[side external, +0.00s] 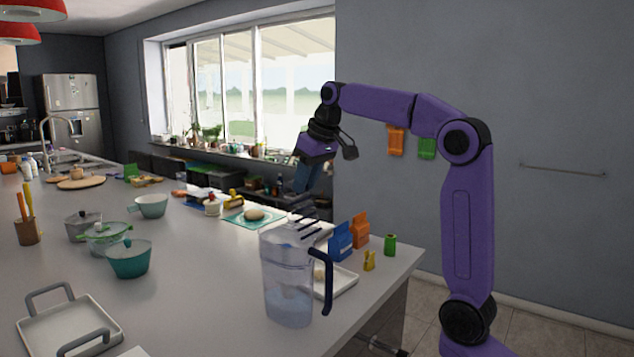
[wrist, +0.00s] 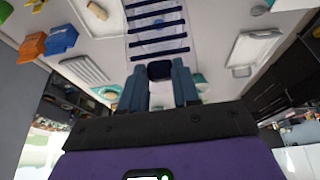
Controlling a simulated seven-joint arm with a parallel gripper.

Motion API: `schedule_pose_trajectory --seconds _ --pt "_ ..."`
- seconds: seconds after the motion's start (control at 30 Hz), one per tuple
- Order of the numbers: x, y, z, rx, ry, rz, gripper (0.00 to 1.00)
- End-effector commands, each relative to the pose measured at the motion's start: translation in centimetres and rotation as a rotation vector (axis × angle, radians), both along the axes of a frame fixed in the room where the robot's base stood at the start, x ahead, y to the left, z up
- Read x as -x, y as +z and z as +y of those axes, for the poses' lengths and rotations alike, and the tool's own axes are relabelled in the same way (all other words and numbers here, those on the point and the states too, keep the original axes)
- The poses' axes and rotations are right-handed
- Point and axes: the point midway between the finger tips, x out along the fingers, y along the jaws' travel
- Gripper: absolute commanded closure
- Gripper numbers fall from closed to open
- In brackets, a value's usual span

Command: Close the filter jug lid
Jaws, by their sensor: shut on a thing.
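The filter jug (side external: 287,285) is clear plastic with a dark blue handle (side external: 324,278) on its right, standing on the counter near its right edge. Its lid (side external: 303,226), clear with dark blue bars, stands raised and tilted at the jug's top, open. In the wrist view the barred lid (wrist: 156,22) extends away from my fingers. My gripper (side external: 303,186) is above the jug, its blue fingers at the lid's upper end. In the wrist view my gripper (wrist: 160,84) is shut on a dark blue tab (wrist: 160,70) at the lid's edge. The jug's body is not clearly visible there.
A white tray (side external: 343,285) lies behind the jug's handle. Pots and a handled tray (side external: 68,330) are left.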

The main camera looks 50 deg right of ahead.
Motion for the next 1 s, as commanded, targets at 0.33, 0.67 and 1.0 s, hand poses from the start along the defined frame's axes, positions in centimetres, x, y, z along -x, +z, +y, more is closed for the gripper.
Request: schedule_pose_trajectory --seconds 0.33,0.67,1.0 --pt "-3.3 -0.8 0.0 0.002 0.0 0.14 1.0" --pt "-7.5 -2.8 0.2 0.001 0.0 0.136 1.0" --pt "-11.0 -6.1 0.2 0.001 0.001 0.135 1.0"
